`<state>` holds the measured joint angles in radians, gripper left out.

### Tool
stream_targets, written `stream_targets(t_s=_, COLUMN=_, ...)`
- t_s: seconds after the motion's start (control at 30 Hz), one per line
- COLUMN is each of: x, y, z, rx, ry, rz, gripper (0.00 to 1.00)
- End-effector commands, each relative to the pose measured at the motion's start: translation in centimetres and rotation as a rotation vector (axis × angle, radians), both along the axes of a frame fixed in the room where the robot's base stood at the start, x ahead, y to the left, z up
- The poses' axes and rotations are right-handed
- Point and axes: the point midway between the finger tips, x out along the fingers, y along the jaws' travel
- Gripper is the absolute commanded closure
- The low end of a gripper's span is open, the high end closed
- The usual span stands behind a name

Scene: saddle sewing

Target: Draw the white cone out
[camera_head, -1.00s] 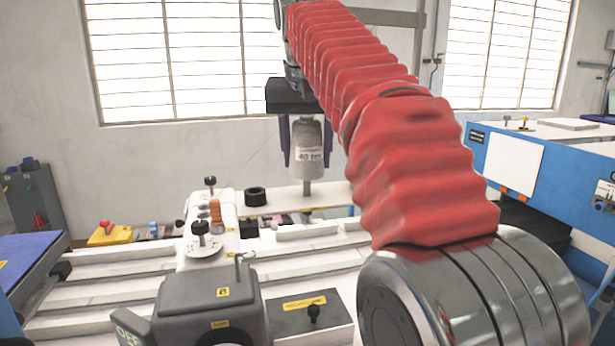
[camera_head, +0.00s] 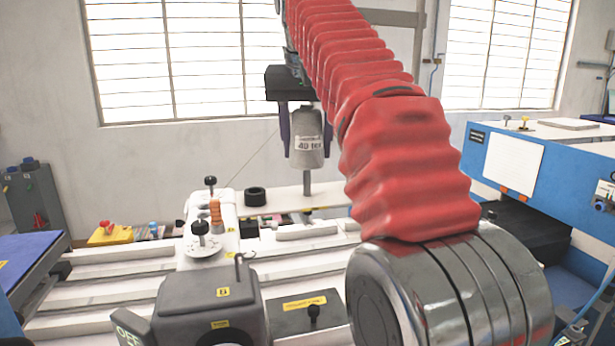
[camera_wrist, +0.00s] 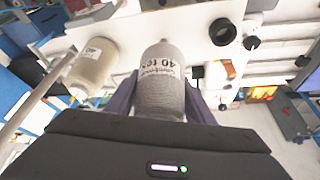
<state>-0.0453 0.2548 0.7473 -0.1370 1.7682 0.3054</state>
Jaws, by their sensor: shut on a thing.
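The white cone (camera_head: 308,150), greyish-white with a "40 tex" label, is held upright between the two purple fingers of my gripper (camera_head: 305,140). In the wrist view the cone (camera_wrist: 162,85) sits with a finger of my gripper (camera_wrist: 158,98) on each side. Below the cone a grey post (camera_head: 307,183) rises from the white machine arm. The cone's lower end is close over the post, and I cannot tell whether the post's top is still inside it. A thin thread runs from near the cone down to the left.
A second, beige cone (camera_wrist: 92,66) lies close to the left in the wrist view, beside a pale rod (camera_wrist: 38,98). A black ring (camera_head: 255,196) and an orange spool (camera_head: 215,213) stand left of the post. Air above the cone is partly filled by my arm.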

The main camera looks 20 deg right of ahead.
Motion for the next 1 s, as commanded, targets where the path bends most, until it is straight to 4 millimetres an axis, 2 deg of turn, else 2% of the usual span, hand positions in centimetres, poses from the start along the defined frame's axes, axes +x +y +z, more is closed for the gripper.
stream_targets(t_s=1.0, x=0.1, y=0.0, z=2.3, rx=0.0, ry=-0.002, rz=-0.001, gripper=0.79)
